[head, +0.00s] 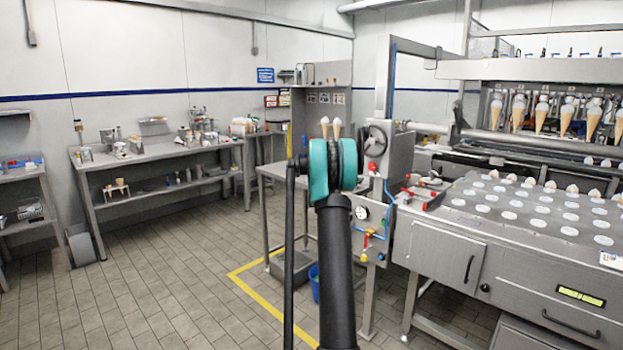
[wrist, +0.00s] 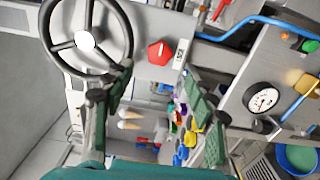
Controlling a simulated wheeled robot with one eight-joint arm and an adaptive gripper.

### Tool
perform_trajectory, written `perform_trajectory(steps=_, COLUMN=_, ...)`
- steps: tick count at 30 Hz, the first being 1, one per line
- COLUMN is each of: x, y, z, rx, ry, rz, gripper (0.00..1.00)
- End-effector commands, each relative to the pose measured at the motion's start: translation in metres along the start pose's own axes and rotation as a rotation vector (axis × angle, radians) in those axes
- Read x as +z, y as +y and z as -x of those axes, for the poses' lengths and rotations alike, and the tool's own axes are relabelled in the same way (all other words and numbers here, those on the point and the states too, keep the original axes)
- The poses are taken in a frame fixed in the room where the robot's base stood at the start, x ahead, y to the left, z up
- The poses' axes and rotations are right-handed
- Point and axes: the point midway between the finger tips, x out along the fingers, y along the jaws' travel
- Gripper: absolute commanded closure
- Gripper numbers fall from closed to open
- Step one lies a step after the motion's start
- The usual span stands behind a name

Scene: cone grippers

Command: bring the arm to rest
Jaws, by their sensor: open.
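My gripper (wrist: 155,108) shows in the wrist view with its two green-padded fingers spread wide apart. It is open, and nothing is clasped between the pads. In the head view my arm rises in the middle of the picture with its teal joint up, and the gripper itself is hidden behind it. Two ice cream cones (wrist: 130,120) show beyond the fingers in the wrist view, apart from them. Two cone tops (head: 331,127) also stand just above my teal joint in the head view.
A machine panel with a handwheel (wrist: 88,38), red knob (wrist: 160,53) and gauge (wrist: 263,99) is close to my gripper. The cone machine (head: 520,230) fills the right. A steel workbench (head: 150,155) stands at the back left. Tiled floor (head: 150,285) is clear at left.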

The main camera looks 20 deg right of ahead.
Motion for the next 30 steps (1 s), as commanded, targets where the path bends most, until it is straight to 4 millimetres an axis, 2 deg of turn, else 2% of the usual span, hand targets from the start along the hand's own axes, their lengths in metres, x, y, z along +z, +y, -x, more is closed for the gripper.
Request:
perform_trajectory(steps=4, x=0.000, y=0.000, z=0.002, rx=-0.003, ry=0.000, rz=-0.003, gripper=0.44)
perform_trajectory(steps=6, x=0.002, y=-0.001, z=0.008, rx=-0.017, ry=0.001, rz=-0.017, gripper=0.44)
perform_trajectory(steps=8, x=0.004, y=-0.002, z=0.021, rx=-0.041, ry=0.003, rz=-0.040, gripper=0.44)
perform_trajectory(steps=11, x=0.014, y=-0.007, z=0.054, rx=-0.112, ry=0.002, rz=-0.102, gripper=0.44)
perform_trajectory(steps=20, x=0.059, y=-0.054, z=0.198, rx=-0.430, ry=0.000, rz=-0.324, gripper=0.44)
perform_trajectory(steps=26, x=0.098, y=-0.099, z=0.305, rx=-0.665, ry=-0.002, rz=-0.438, gripper=0.44)
perform_trajectory(steps=30, x=0.130, y=-0.135, z=0.384, rx=-0.839, ry=-0.003, rz=-0.500, gripper=0.44)
